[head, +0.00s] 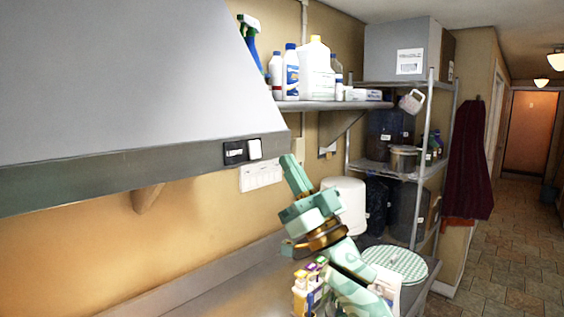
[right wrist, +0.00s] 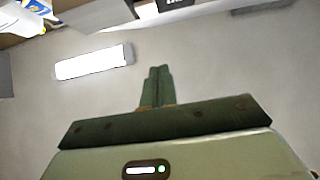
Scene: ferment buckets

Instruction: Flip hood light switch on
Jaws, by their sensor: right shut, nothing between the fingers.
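The grey range hood (head: 120,80) fills the upper left of the head view. On the right end of its front band sits a white rocker switch (head: 254,149) beside a black label plate (head: 234,152). My right gripper (head: 290,160) is shut and empty, pointing up. In the picture its fingertips are just right of and slightly below the switch; I see no contact. The right wrist view shows the closed fingers (right wrist: 158,72) against a grey surface, with a bright white bar (right wrist: 95,62) to their left. My left gripper is out of view.
A wall shelf (head: 330,105) with several bottles is right of the hood. A white outlet plate (head: 262,174) is on the wall below the switch. Small cartons (head: 308,285) stand on the metal counter (head: 215,285). A wire rack (head: 420,160) stands farther back.

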